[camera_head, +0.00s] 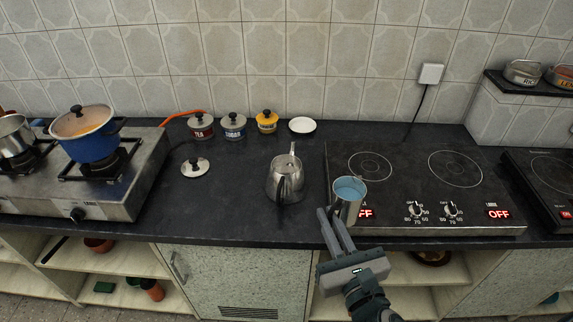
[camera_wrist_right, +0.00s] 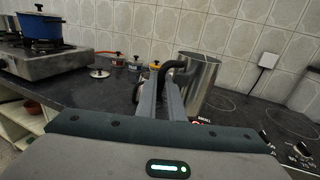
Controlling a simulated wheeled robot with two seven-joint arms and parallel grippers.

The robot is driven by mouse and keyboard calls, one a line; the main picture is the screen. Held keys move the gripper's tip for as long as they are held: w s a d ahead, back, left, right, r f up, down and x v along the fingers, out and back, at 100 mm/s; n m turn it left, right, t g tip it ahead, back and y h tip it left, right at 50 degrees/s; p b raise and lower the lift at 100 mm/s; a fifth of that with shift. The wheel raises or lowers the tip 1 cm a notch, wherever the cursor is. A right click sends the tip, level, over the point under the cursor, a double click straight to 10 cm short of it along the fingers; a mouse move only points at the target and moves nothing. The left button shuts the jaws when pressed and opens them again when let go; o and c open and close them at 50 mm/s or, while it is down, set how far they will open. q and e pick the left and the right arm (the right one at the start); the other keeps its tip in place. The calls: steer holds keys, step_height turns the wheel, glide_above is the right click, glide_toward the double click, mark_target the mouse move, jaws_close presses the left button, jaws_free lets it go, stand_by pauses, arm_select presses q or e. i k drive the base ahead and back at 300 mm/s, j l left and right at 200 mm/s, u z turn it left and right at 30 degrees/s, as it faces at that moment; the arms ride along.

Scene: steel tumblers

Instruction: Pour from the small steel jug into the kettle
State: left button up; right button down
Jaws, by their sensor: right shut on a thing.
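The small steel jug (camera_head: 346,212) stands upright, with pale blue liquid showing inside. My right gripper (camera_head: 331,222) is shut on the jug, at its dark handle (camera_wrist_right: 178,66) in the right wrist view. The jug's steel body (camera_wrist_right: 203,78) is just right of the fingers (camera_wrist_right: 163,85) there. The steel kettle (camera_head: 285,182) stands on the dark counter, left of the jug and apart from it. The kettle's top looks open in the head view; my fingers mostly hide it in the wrist view. My left gripper is not in view.
A loose lid (camera_head: 195,168) lies on the counter left of the kettle. Several labelled canisters (camera_head: 234,126) and a white dish (camera_head: 302,125) stand behind. The electric hob (camera_head: 410,170) is right, the gas stove (camera_head: 100,188) with a blue pot (camera_head: 92,142) left.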

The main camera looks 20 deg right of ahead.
mark_target(285, 181)
steer(key=j+z, duration=0.15)
steer(key=j, duration=0.5)
steer(key=j+z, duration=0.1)
steer(key=j, duration=0.5)
steer(key=k+j+z, duration=0.15)
steer(key=j, duration=0.5)
steer(key=k+j+z, duration=0.15)
steer(key=j, duration=0.45)
